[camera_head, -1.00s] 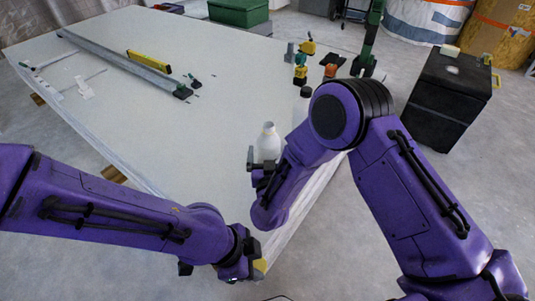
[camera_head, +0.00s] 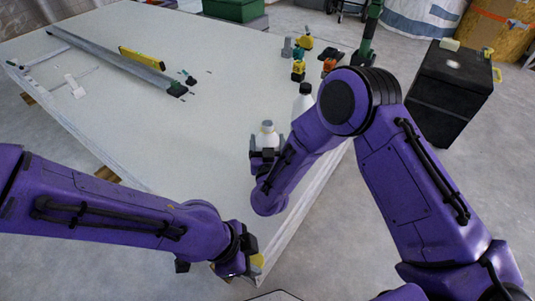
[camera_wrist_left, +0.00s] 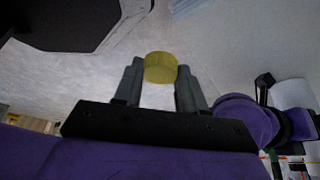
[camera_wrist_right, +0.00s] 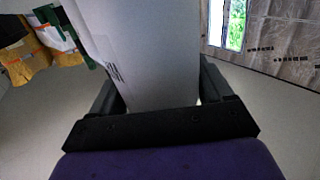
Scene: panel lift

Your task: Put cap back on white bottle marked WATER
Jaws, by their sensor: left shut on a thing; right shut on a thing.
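The white bottle (camera_head: 267,138) stands upright near the right edge of the white panel, with no cap on its neck. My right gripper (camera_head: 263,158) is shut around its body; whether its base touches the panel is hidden. The bottle (camera_wrist_right: 150,55) fills the middle of the right wrist view, with dark print at its left side, too oblique to read. My left gripper (camera_head: 245,264) is shut on the yellow cap (camera_head: 257,263), low and in front of the panel's near corner. In the left wrist view the cap (camera_wrist_left: 160,68) sits between the fingertips.
Another white bottle with a black top (camera_head: 303,100) stands just behind, to the right. Several tools (camera_head: 299,68) stand at the panel's far right. A metal rail (camera_head: 110,60) and a yellow level (camera_head: 142,58) lie far left. The panel's (camera_head: 170,130) middle is clear. A black box (camera_head: 450,90) stands right.

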